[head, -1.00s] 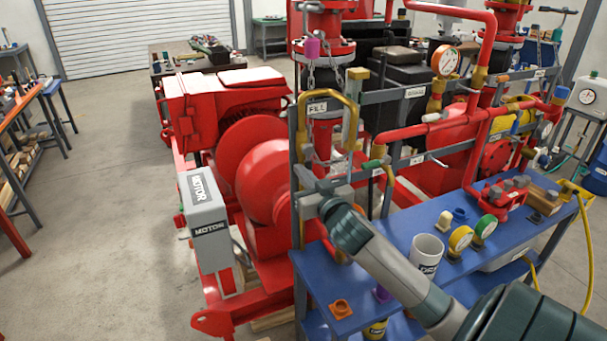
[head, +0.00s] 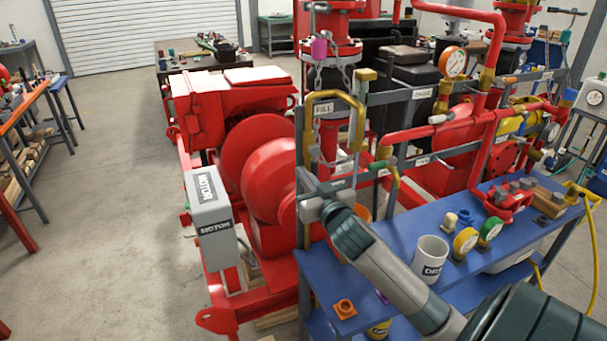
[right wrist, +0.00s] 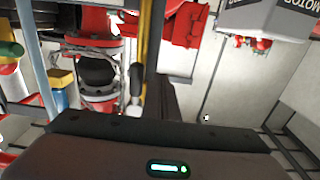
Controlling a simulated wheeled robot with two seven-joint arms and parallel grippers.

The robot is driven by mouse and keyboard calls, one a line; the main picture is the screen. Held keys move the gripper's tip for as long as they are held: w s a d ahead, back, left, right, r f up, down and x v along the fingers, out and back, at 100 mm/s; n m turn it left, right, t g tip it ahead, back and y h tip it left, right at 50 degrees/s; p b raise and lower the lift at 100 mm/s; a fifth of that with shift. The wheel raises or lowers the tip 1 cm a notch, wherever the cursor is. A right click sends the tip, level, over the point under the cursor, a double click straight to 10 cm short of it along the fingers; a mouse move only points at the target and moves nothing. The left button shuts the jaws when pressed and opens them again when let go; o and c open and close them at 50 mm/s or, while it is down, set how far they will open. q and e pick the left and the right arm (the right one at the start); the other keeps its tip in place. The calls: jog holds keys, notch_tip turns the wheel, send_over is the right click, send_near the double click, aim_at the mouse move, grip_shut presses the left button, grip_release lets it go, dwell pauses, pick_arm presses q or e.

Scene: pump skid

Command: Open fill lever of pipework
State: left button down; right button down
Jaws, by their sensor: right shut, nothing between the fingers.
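The FILL label (head: 323,109) is on the grey frame of the pipework, beside a bent brass pipe (head: 334,96). I cannot clearly make out the fill lever in the head view. In the right wrist view a small lever-like part with a pale end (right wrist: 136,80) stands by the yellow pipe (right wrist: 148,50), just beyond my gripper. My right gripper (head: 304,182) is shut and empty, close to the frame below the label. Its fingertips overlap the upright post in the picture, so contact cannot be told. My left gripper is not in view.
A grey MOTOR box (head: 209,215) stands left of my right gripper. A blue bench (head: 395,222) with a white mug (head: 429,258) and gauges lies under my right forearm. A green-handled valve (head: 381,165) and red pipes are to the right. Open floor lies at left.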

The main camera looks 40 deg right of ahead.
jog(key=p+v, duration=0.1)
jog(key=v, duration=0.7)
jog(key=shift+s+p, duration=0.25)
jog(key=shift+p, duration=0.1)
jog(key=shift+a+r, duration=0.1)
dwell(0.4)
